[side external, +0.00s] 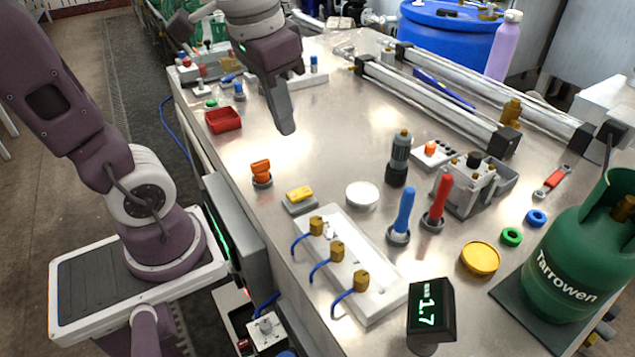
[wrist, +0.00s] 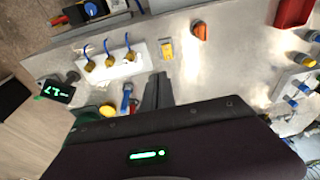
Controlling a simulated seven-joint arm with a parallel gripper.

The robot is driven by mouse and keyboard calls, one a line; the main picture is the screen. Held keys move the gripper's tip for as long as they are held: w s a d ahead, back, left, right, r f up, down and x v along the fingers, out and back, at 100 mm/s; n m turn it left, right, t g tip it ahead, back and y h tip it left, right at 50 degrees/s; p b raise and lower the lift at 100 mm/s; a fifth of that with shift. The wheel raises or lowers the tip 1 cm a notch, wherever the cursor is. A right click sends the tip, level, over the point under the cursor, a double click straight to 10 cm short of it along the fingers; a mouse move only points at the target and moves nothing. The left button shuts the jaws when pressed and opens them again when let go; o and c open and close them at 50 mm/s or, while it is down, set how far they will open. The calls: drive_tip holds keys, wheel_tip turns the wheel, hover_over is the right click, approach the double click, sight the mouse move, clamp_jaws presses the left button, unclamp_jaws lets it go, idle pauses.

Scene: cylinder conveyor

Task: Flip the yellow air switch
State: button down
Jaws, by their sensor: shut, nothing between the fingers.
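In the wrist view my gripper (wrist: 159,78) shows shut fingers below the switch in the picture. I cannot tell which way the rocker is tilted.
An orange knob (side external: 261,173) stands just behind the switch. A white plate (side external: 350,262) with brass fittings and blue hoses lies in front, and a white disc (side external: 362,194) to the right. Blue (side external: 402,217) and red (side external: 437,203) upright handles stand further right. A red tray (side external: 223,120) is behind left.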

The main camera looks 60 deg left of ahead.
drive_tip(key=g, duration=0.2)
hover_over(305, 191)
drive_tip(key=f, duration=0.1)
drive_tip(key=shift+f, duration=0.2)
wheel_tip(305, 191, down, 14)
drive_tip(key=shift+f, duration=0.1)
idle(0.4)
